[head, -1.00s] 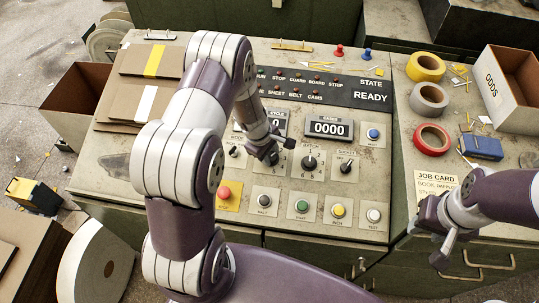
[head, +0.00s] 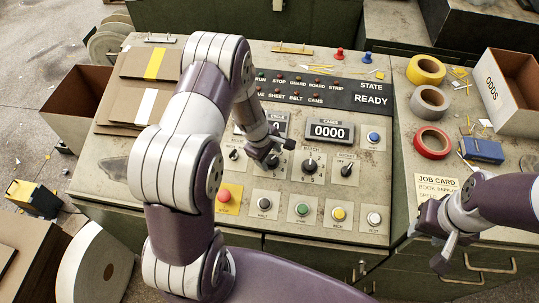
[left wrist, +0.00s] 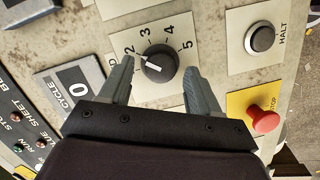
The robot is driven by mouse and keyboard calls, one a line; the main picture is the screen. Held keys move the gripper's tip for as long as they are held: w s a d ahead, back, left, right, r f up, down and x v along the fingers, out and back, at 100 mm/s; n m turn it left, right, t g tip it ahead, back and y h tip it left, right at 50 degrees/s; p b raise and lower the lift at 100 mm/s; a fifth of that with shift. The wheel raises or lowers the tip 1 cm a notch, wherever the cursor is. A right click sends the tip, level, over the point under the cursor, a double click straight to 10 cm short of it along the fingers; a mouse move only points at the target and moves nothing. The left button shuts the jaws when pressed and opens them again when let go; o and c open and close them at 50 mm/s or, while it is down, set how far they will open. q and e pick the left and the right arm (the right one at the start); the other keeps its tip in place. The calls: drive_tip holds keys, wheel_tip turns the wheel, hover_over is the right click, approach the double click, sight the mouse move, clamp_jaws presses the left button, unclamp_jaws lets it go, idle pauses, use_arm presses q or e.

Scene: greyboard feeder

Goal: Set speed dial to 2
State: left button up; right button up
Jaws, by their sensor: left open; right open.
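The speed dial (left wrist: 159,64) is a black round knob with a white pointer on a pale plate, seen in the left wrist view. The left end of the scale is covered by a finger. My left gripper (left wrist: 155,88) is open, one finger on each side of the knob with gaps visible; contact depth cannot be told. In the head view my left gripper (head: 268,160) covers this dial. My right gripper (head: 442,250) is open and empty, in front of the console's right part.
A batch dial (head: 310,165) and another knob (head: 346,169) lie to the right. A red stop button (head: 223,196) and a black halt button (head: 264,203) sit just in front. Displays, including the cards counter (head: 329,132), stand behind. Tape rolls (head: 432,141) lie at the right.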

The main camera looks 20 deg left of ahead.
use_arm(q)
drive_tip(key=p+v, duration=0.1)
drive_tip(key=v, duration=1.1)
drive_tip(key=shift+p, duration=0.3)
